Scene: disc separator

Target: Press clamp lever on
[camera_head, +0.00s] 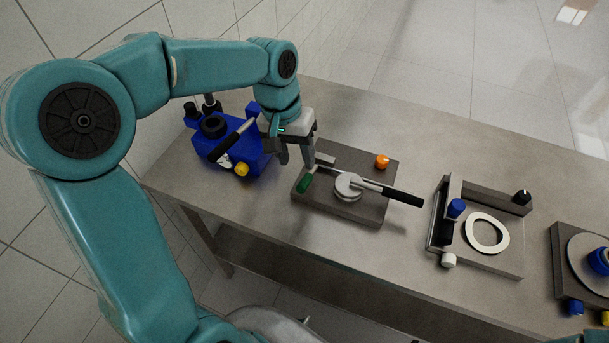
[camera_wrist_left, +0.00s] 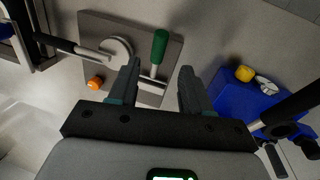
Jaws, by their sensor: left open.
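A grey base plate (camera_head: 343,205) lies on the table, with a green-handled lever (camera_head: 305,183) at its left edge. A round metal disc with a long black-handled lever (camera_head: 402,196) sits on the same plate; which lever is the clamp lever I cannot tell. My left gripper (camera_head: 296,160) is open and points down just behind the green handle. In the left wrist view, the green lever (camera_wrist_left: 160,47) shows between the open fingers (camera_wrist_left: 160,72), just beyond their tips, with nothing held. The black-handled lever (camera_wrist_left: 55,43) lies to the left there. My right gripper is not in view.
A blue device (camera_head: 238,150) with a yellow knob stands left of the plate, close to my left gripper. An orange knob (camera_head: 382,161) is at the plate's back right. Right of it stand a fixture with a white ring (camera_head: 487,233) and a round-topped station (camera_head: 580,270). Bare table lies between.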

